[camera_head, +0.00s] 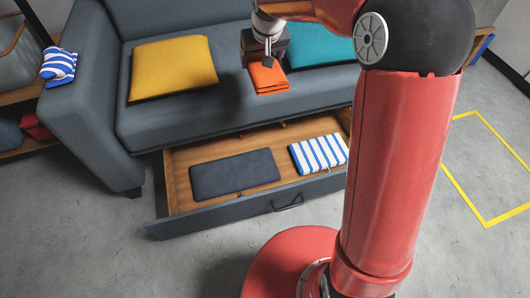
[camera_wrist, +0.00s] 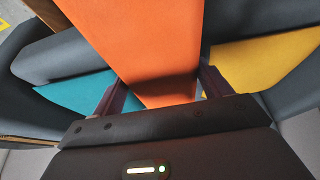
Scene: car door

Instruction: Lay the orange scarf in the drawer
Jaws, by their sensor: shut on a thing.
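The orange scarf (camera_head: 268,78) is a flat folded piece at the front of the sofa seat in the head view. It fills the middle of the wrist view (camera_wrist: 145,40). My gripper (camera_head: 266,60) is shut on the scarf, with a finger on either side of it in the wrist view (camera_wrist: 162,95). Whether the scarf touches the seat, I cannot tell. The drawer (camera_head: 180,180) under the sofa is pulled open. Its right end is hidden behind my arm.
A dark folded cloth (camera_head: 235,174) and a blue-and-white striped one (camera_head: 318,152) lie in the drawer. Yellow (camera_head: 172,68) and teal (camera_head: 322,45) cushions lie on the sofa (camera_head: 100,90). Bare wood shows at the drawer's left.

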